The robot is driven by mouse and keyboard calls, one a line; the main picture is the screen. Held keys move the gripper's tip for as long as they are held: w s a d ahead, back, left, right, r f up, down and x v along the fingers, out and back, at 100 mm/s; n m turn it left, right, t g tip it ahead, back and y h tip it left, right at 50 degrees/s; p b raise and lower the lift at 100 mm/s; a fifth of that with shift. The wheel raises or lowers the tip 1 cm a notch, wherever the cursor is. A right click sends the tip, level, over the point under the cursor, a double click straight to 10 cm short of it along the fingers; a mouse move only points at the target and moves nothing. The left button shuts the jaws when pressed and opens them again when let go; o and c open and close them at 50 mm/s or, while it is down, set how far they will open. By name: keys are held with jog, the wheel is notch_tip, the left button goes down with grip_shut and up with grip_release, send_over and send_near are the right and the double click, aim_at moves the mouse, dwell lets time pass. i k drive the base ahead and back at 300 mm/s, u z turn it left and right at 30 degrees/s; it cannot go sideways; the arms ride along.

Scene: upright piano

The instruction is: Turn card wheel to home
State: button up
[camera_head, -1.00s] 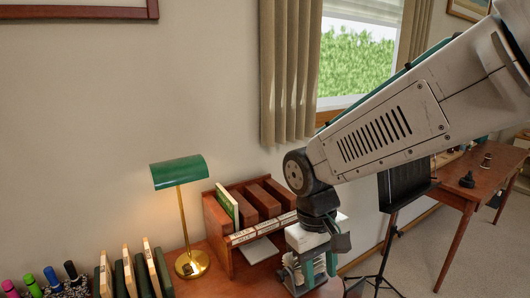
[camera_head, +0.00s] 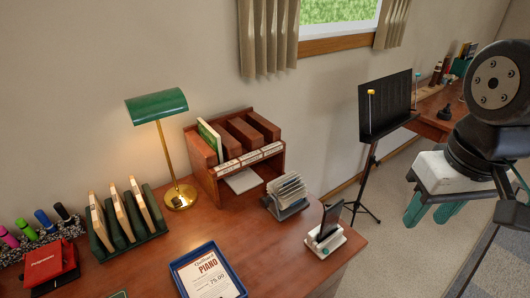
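The card wheel (camera_head: 287,190) is a rotary file with a fan of pale cards on a dark grey base. It stands on the brown piano top, right of centre, in front of the wooden shelf unit. My gripper (camera_head: 432,214) hangs at the right of the view, over the carpet and well apart from the card wheel. Its two green fingers show a gap between them, with nothing seen held. The fingers are partly hidden by the white gripper body. I cannot tell which card is at the front of the wheel.
A small white stand with a dark panel (camera_head: 325,236) is near the wheel, at the right edge of the piano top (camera_head: 225,222). A black music stand (camera_head: 385,103) stands behind.

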aim_at(287, 190)
jog(key=u, duration=1.75)
jog(key=k, duration=0.75)
jog(key=z, duration=0.7)
jog(key=i, duration=0.9)
